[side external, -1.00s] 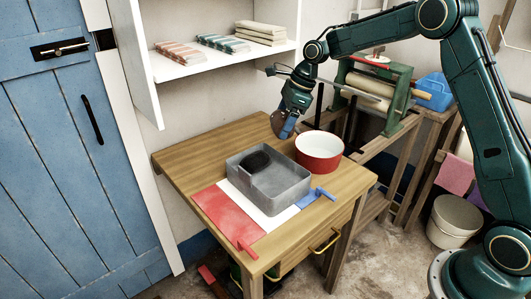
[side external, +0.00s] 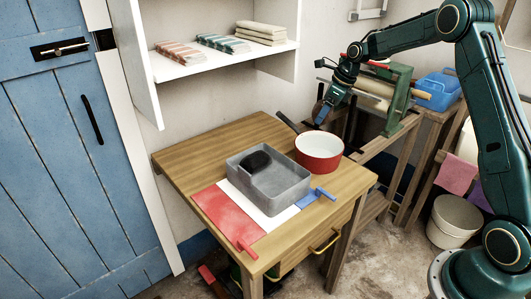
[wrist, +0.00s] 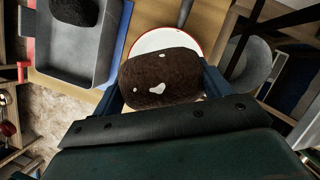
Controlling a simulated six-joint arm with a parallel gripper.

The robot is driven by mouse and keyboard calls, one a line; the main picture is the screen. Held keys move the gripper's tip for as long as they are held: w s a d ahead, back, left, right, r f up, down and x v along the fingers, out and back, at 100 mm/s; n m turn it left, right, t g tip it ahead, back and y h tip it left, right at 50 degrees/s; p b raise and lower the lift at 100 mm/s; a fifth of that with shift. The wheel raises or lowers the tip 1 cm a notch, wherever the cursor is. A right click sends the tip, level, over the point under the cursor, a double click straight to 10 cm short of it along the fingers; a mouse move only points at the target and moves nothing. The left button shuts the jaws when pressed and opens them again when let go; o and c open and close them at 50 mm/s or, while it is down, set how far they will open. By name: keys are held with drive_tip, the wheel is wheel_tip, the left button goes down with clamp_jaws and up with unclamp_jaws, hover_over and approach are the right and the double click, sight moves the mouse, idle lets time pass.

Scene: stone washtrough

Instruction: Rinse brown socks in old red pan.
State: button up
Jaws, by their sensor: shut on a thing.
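My gripper (side external: 322,112) is shut on a dark brown sock bundle (wrist: 160,82) with a few white spots on it. Its blue fingers stand on either side of the bundle in the wrist view. The old red pan (side external: 318,161), white inside with a dark handle, stands on the table's right part. My gripper and the bundle are above the pan's back edge; in the wrist view the bundle hides part of the pan (wrist: 163,37). A second dark bundle (side external: 255,161) lies in the grey stone trough (side external: 277,200), left of the pan.
A red patch (side external: 225,215), a white patch and a small blue piece (side external: 316,196) lie around the trough. A green-framed wringer (side external: 397,100) and a blue caddy (side external: 437,90) stand behind, right. The wooden table (side external: 195,160) is clear at back left.

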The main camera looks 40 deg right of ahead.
drive_tip(key=shift+f, duration=0.15)
drive_tip(key=shift+f, duration=7.4)
drive_tip(key=shift+r, duration=0.75)
drive_tip(key=shift+f, duration=0.75)
drive_tip(key=shift+r, duration=0.1)
drive_tip(key=shift+r, duration=0.65)
drive_tip(key=shift+f, duration=0.1)
